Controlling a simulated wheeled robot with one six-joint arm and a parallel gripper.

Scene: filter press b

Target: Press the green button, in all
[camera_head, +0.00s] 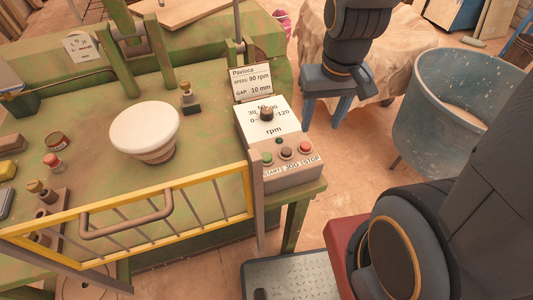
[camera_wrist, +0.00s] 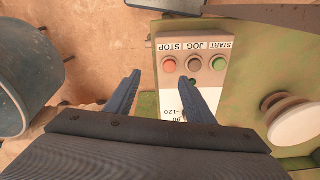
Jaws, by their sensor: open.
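The green button (camera_head: 267,158) is on the sloped front of a grey control box (camera_head: 284,174), at the left of its row, above the word START. In the wrist view the green button (camera_wrist: 219,63) is at the right of the row, beyond and to the right of my fingertips. My gripper (camera_head: 325,112) hangs right of the box in the head view, its fingers apart and empty. In the wrist view my gripper (camera_wrist: 152,74) shows both fingers, the right tip close to the red button in the picture. Nothing hides the green button.
A brown JOG button (camera_head: 286,152) and a red STOP button (camera_head: 305,147) sit beside it. A knob (camera_head: 266,113) and a sign (camera_head: 251,83) stand behind. A yellow guard frame (camera_head: 150,218) is at the left, a blue tub (camera_head: 440,100) at the right.

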